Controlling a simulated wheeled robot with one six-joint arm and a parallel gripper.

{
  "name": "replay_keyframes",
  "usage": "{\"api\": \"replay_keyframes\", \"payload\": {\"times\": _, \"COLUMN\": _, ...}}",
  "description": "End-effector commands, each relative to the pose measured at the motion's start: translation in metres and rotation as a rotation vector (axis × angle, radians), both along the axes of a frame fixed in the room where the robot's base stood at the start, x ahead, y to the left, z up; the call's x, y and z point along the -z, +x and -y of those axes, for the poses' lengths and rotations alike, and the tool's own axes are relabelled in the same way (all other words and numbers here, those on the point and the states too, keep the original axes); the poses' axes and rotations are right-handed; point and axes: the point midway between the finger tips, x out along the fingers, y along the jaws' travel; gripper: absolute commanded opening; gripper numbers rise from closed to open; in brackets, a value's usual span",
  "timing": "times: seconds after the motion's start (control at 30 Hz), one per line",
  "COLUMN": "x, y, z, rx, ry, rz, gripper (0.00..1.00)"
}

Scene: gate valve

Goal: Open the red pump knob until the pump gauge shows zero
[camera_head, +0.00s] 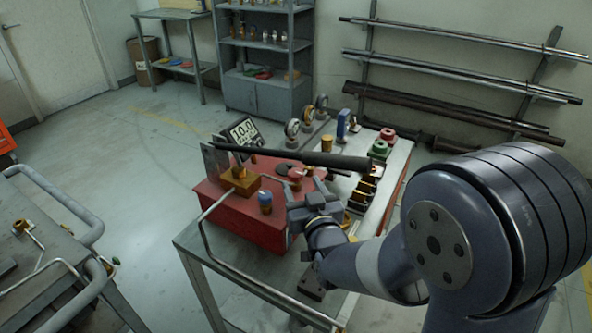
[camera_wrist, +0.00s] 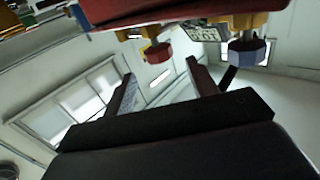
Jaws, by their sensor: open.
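The red pump (camera_head: 235,211) stands on the grey bench. Its digital gauge (camera_head: 243,131) appears to read 10.0; only part of the gauge (camera_wrist: 203,33) shows in the wrist view. The red pump knob (camera_head: 295,174) sits on the side facing my gripper. A blue knob (camera_head: 265,201) is to its left. My gripper (camera_head: 308,193) is open and empty, close to the red knob. In the wrist view my fingers (camera_wrist: 158,82) point up towards the red knob (camera_wrist: 158,53), which appears between their tips. I see no contact. The blue knob (camera_wrist: 246,50) is outside the right finger.
A long black pump lever (camera_head: 310,160) crosses above the red knob. A bent metal rail (camera_head: 205,235) runs along the bench's front. Round gauges (camera_head: 292,127), red and green fittings (camera_head: 379,149) and brass parts crowd the bench beyond. A cart (camera_head: 40,270) stands at left, with open floor between.

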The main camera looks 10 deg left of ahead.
Motion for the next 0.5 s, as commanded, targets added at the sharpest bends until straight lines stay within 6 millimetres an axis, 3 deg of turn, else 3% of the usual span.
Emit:
{"api": "replay_keyframes", "payload": {"times": 0.2, "x": -0.001, "y": 0.035, "z": -0.016, "rx": 0.001, "ry": 0.000, "rz": -0.001, "gripper": 0.55}}
{"api": "replay_keyframes", "payload": {"times": 0.5, "x": 0.000, "y": 0.055, "z": -0.026, "rx": 0.000, "ry": 0.000, "rz": 0.000, "gripper": 0.55}}
